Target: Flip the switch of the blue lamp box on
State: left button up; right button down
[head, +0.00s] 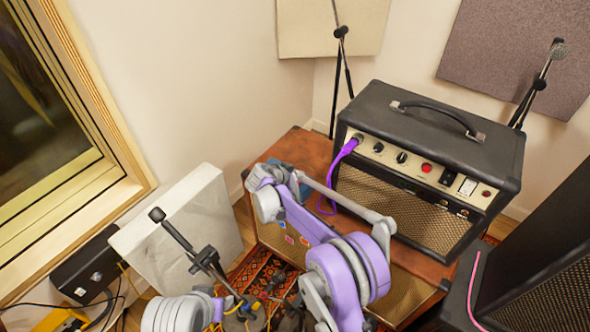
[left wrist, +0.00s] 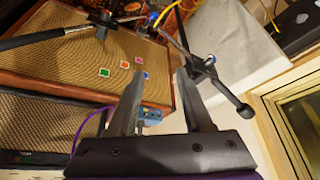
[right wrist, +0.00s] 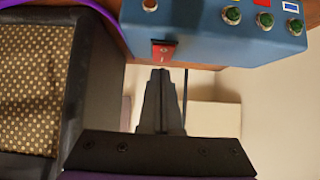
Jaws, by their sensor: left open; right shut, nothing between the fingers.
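The blue lamp box (right wrist: 215,28) fills the top of the right wrist view, with a red switch (right wrist: 163,51) low on its face near its left end and several green lamps to the right. My right gripper (right wrist: 161,74) is shut and empty, its tips right at the lower edge of the switch; I cannot tell if they touch. The left wrist view shows part of the blue box (left wrist: 152,113) beyond my left gripper (left wrist: 160,78), which is open and empty.
A black amplifier (head: 430,150) stands on a brown cabinet (head: 275,160), with a purple cable (head: 335,178) plugged in. A microphone stand (head: 185,240) and a pale panel (head: 200,215) are at the left. A dark speaker (head: 540,265) stands at the right.

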jog(key=shift+f, duration=0.35)
jog(key=shift+w+d+f, duration=0.15)
jog(key=shift+w+f, duration=0.05)
jog(key=shift+f, duration=0.2)
jog(key=shift+w+r, duration=0.1)
jog(key=shift+w+d+r, duration=0.15)
jog(key=shift+w+d, duration=0.25)
jog(key=shift+w, duration=0.15)
